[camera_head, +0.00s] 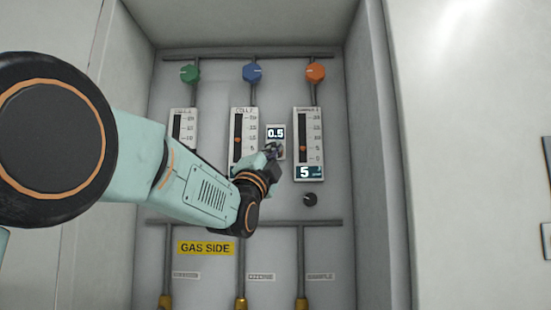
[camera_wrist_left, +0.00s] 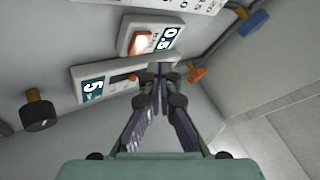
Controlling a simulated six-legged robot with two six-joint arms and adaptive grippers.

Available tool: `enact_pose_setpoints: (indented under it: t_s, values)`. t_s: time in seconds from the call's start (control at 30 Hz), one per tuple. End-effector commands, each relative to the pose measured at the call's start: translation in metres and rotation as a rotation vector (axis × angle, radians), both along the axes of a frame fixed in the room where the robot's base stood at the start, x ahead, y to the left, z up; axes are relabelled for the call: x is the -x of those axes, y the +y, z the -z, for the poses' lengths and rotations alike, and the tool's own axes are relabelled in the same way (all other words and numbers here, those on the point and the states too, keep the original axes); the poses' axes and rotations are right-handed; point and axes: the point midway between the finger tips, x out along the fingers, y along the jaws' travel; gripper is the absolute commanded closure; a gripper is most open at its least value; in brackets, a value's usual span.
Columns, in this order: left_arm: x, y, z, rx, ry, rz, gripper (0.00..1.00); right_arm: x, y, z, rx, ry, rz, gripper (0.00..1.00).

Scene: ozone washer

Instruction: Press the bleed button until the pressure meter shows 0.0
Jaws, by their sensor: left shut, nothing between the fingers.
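The small pressure meter (camera_head: 276,132) between the middle and right gauges reads 0.5 in the head view. It also shows in the left wrist view (camera_wrist_left: 167,38), turned on its side. Beside its digits is a glowing orange-white patch (camera_wrist_left: 142,43), which looks like the bleed button. My left gripper (camera_head: 272,150) is shut and empty, its fingertips just below the meter's digits. In the left wrist view the closed fingertips (camera_wrist_left: 157,70) are by the meter box's edge, beside the glowing patch. I cannot tell whether they touch anything. My right gripper is not in view.
Green (camera_head: 189,73), blue (camera_head: 252,72) and orange (camera_head: 316,73) knobs sit above the gauges. The right gauge (camera_head: 308,145) has a display reading 5. A black knob (camera_head: 310,199) is below it. Cabinet walls enclose the panel on both sides.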

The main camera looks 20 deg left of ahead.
Motion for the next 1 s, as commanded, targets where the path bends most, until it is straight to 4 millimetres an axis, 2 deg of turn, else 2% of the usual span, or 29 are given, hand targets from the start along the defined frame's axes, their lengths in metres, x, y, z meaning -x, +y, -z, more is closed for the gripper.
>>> enact_pose_setpoints:
  t_s: [0.03,0.1,0.4,1.0]
  values:
    - [0.005,-0.002,0.004,0.000,-0.001,0.001,1.00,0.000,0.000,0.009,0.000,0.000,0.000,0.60]
    - [0.011,-0.003,0.004,0.000,-0.002,0.000,1.00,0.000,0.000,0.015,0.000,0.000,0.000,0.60]
    - [0.032,-0.009,0.003,0.000,-0.001,0.000,1.00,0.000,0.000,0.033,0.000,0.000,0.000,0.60]
    - [0.034,-0.009,0.001,0.001,0.000,-0.001,1.00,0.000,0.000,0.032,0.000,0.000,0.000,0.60]
